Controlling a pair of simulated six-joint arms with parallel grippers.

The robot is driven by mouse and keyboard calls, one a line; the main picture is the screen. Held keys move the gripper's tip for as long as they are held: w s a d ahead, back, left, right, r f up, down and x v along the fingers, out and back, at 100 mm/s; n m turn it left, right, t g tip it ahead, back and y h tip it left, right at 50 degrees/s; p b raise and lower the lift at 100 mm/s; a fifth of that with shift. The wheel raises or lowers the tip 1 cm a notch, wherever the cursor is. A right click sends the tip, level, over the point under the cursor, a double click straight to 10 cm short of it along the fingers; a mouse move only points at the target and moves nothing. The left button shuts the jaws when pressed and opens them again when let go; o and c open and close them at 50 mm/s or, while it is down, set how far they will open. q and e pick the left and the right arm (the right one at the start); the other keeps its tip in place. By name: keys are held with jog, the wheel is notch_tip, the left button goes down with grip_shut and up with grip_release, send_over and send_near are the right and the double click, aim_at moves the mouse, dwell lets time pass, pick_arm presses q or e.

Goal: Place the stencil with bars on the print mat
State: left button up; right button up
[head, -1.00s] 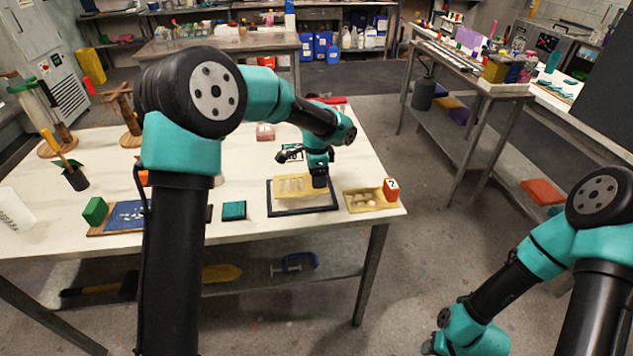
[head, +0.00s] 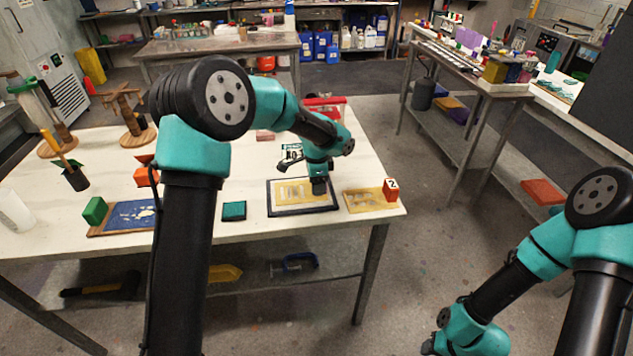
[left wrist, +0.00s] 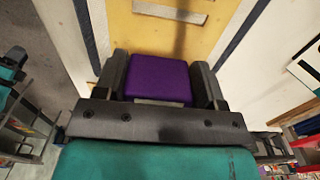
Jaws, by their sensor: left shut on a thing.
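The stencil with bars (head: 283,194) is a yellow plate with pale bar slots. It lies over the print mat (head: 272,213), a pale mat with a dark border, inside that border. I cannot tell whether it touches the mat. My left gripper (head: 318,188) is above its right part. In the left wrist view my left gripper (left wrist: 162,80) is shut on a purple block (left wrist: 158,78), which seems to be the handle of the yellow stencil (left wrist: 150,38). The mat's dark border (left wrist: 243,40) shows beside the stencil.
A second yellow stencil (head: 358,203) lies right of the mat, with a red block marked 2 (head: 390,190) at its right end. A teal block (head: 234,210) stands left of the mat. A blue board (head: 125,215) and green block (head: 95,210) are further left.

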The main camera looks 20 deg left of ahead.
pick_arm(q)
jog(key=shift+f, duration=0.15)
jog(key=o, duration=0.9)
notch_tip(320, 180, up, 12)
jog(key=shift+r, duration=0.2)
dwell(0.3)
